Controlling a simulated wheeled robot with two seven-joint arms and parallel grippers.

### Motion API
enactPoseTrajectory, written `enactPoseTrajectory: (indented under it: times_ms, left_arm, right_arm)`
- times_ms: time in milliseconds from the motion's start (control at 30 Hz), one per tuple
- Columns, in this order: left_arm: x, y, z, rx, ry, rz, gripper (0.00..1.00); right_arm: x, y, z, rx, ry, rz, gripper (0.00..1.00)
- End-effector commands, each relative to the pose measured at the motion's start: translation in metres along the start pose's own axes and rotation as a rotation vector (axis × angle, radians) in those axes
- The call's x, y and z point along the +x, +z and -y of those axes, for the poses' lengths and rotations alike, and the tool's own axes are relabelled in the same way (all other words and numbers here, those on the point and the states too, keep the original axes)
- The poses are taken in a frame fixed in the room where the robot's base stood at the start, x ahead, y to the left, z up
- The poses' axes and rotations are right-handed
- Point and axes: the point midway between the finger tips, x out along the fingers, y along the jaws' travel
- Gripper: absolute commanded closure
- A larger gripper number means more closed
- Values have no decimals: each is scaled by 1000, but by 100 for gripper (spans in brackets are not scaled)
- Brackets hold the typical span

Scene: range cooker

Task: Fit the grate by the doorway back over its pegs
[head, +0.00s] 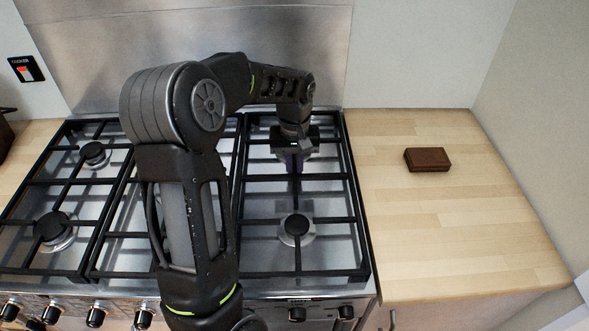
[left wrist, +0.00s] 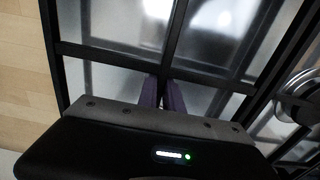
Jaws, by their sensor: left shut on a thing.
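The right-hand grate (head: 357,215) is a black bar frame over the right part of the steel cooker top. My left gripper (head: 294,163) points down at its back half, and its fingers (left wrist: 162,92) are shut on one of its inner bars. In the left wrist view the grate's outer bar (left wrist: 51,55) runs close beside the wooden worktop. The pegs are not visible, so I cannot tell whether the grate sits on them. No doorway shows. My right gripper is not in view.
A left grate (head: 50,181) lies beside a middle grate, partly hidden by my arm. A front burner (head: 296,228) lies under the right-hand grate. A brown block (head: 427,159) rests on the otherwise clear right worktop (head: 470,230). Knobs line the cooker's front.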

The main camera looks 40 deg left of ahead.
Motion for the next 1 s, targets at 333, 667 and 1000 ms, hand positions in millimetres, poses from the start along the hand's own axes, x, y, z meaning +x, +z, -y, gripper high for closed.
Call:
enactPoseTrajectory:
  times_ms: [333,667,1000]
  left_arm:
    - [0,0,-1,1,1,-1,100]
    - [1,0,0,0,0,0,73]
    - [4,1,0,0,-2,4,65]
  right_arm:
    - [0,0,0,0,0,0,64]
    - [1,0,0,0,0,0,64]
    - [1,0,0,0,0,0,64]
